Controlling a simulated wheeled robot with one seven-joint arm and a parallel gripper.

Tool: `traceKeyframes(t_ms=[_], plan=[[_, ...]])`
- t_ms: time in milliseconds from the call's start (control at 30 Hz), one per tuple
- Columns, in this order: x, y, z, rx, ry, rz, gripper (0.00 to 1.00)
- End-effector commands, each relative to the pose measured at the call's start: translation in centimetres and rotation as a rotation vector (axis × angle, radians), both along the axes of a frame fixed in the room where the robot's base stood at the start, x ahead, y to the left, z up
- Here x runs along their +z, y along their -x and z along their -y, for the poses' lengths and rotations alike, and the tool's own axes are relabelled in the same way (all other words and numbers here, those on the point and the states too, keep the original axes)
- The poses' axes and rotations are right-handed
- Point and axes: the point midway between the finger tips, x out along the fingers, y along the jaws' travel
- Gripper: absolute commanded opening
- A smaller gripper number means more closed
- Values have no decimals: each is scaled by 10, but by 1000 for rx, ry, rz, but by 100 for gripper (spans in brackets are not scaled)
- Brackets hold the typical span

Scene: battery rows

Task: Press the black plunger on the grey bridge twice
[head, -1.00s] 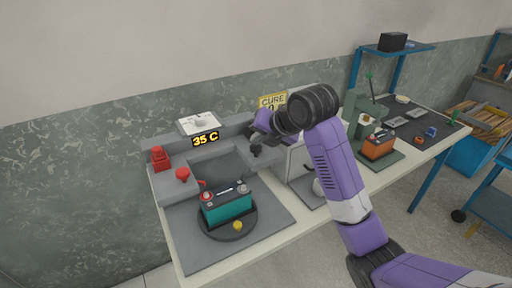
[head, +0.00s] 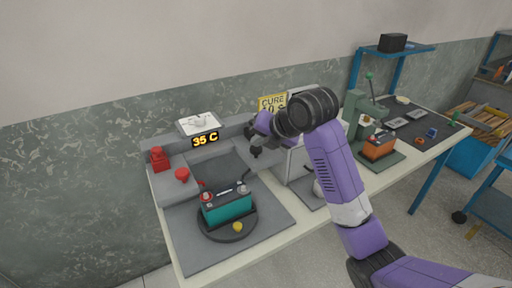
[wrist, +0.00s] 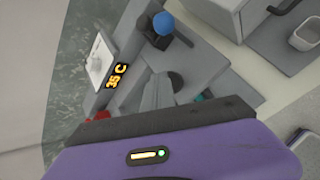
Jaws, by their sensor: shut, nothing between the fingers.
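My gripper (head: 257,146) is shut and empty, pointing down over the right part of the grey bridge (head: 262,160). The black plunger shows as a small dark shape (head: 255,154) just below the fingertips in the head view, mostly covered by them. In the wrist view the shut grey fingers (wrist: 158,92) end beside a small dark knob (wrist: 176,79), which seems to be the plunger. I cannot tell whether the fingertips touch it or whether it is pushed down.
A teal battery (head: 228,207) sits on a round dark plate left of the gripper. The display (head: 206,139) reads 35 C. A blue knob (wrist: 163,23) stands near the fingers. A green press (head: 366,112) stands farther right.

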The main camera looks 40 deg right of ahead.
Motion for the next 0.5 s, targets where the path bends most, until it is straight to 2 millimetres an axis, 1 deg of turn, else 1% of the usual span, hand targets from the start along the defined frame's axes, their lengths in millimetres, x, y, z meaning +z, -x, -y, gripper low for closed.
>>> traceKeyframes(t_ms=[500], plan=[[-7, 0, 0, 1, -1, -2, 0]])
